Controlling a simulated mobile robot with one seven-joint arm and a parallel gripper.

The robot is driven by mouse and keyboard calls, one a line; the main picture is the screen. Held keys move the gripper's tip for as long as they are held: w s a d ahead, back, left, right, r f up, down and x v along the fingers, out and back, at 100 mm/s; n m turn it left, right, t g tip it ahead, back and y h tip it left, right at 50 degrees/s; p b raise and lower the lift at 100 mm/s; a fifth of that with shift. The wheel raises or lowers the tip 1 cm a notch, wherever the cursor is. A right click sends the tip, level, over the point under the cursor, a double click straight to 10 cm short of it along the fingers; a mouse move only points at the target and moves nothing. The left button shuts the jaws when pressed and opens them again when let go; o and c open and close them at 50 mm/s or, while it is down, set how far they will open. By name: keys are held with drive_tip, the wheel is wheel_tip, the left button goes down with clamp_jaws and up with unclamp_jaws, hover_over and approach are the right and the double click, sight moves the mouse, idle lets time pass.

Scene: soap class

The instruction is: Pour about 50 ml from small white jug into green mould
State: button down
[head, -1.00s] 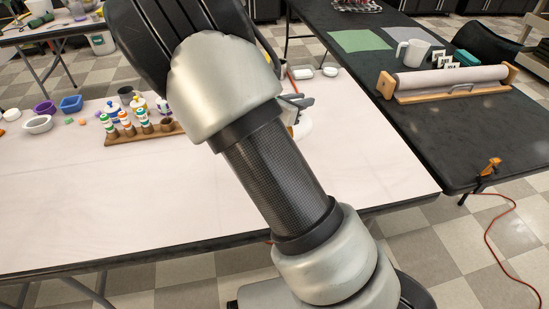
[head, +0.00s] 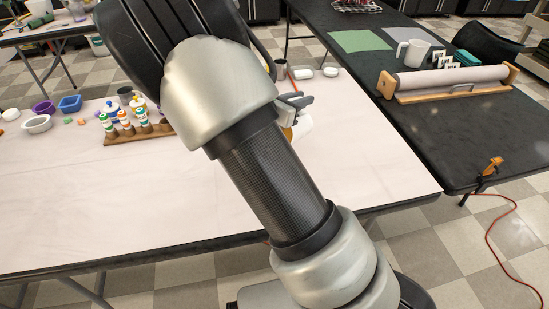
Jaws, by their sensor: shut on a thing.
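My gripper (head: 296,104) shows only in part past the right side of my arm, above the white table. It is shut on the small white jug (head: 303,126), which looks tilted. A small amber patch shows at the jug's left side, next to my arm; I cannot tell whether it is liquid. My arm hides much of the jug and the table behind it. I cannot make out the green mould on the white table; it may be hidden behind my arm.
A wooden rack (head: 140,135) with several small bottles stands left on the white table (head: 120,210), near bowls. White dishes (head: 304,72) lie at its back. The black table (head: 440,130) holds a white mug (head: 412,52), a teal block (head: 467,58) and a roller stand. The white table's front is clear.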

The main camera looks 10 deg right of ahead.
drive_tip(key=shift+s+a+r+t+h+b, duration=0.25)
drive_tip(key=shift+a+r+t+h+b, duration=0.1)
drive_tip(key=shift+r+h+b, duration=0.1)
idle(0.5)
drive_tip(key=shift+w+d+y+p, duration=0.15)
drive_tip(key=shift+d+y+p, duration=0.2)
drive_tip(key=shift+p, duration=0.1)
drive_tip(key=d+f+g+y+p, duration=0.1)
drive_tip(key=p, duration=0.1)
drive_tip(key=w+f+y+p, duration=0.1)
drive_tip(key=p, duration=0.1)
drive_tip(key=w+d+f+g+y+p, duration=0.1)
drive_tip(key=p, duration=0.1)
drive_tip(key=shift+d+f+g, duration=0.3)
drive_tip(key=shift+g, duration=0.05)
drive_tip(key=shift+d+r+p, duration=0.1)
drive_tip(key=shift+r+p, duration=0.05)
drive_tip(key=shift+p, duration=0.4)
